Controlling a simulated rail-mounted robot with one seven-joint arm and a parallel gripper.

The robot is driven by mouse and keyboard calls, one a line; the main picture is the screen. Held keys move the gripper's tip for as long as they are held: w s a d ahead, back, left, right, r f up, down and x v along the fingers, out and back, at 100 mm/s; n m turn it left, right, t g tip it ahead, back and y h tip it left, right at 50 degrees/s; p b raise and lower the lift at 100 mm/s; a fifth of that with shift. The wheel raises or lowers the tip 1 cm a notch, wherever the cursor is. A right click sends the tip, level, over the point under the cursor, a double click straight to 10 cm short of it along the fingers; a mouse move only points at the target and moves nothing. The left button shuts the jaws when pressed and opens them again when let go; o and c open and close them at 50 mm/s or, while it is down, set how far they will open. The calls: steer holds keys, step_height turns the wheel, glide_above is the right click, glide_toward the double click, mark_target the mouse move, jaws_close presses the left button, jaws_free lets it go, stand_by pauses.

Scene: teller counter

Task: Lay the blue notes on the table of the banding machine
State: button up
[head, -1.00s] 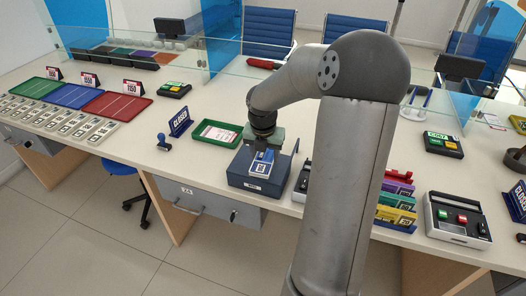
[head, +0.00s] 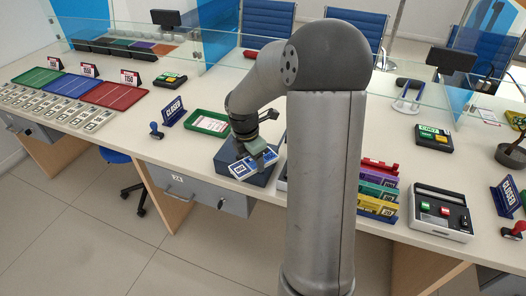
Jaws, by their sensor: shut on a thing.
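My gripper (head: 262,153) is shut on the blue notes (head: 243,168), a small blue-and-white bundle. I cannot tell whether the notes touch the box's rim. A grey machine (head: 443,213) with a green and a red button stands at the right on the counter. Another device (head: 283,182) beside the blue box is almost wholly hidden by my arm. Which of them is the banding machine is not clear from this view.
A coloured rack (head: 378,190) stands right of my arm. Glass panels line the counter's back. Green, blue and red mats lie far left.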

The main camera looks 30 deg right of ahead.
mark_target(233, 169)
steer(key=a+m, duration=0.2)
steer(key=a+f+m, duration=0.1)
steer(key=a+m, duration=0.1)
steer(key=m, duration=0.1)
steer(key=a+f+m+g, duration=0.1)
steer(key=a+m, duration=0.1)
steer(key=shift+w+a, duration=0.2)
steer(key=shift+a, duration=0.1)
steer(key=a+f+m+g+y, duration=0.1)
steer(key=a+f+m, duration=0.2)
steer(key=a+m, duration=0.5)
steer(key=m, duration=0.4)
steer(key=shift+a+f+y, duration=0.15)
steer(key=shift+a+y, duration=0.1)
steer(key=shift+y, duration=0.15)
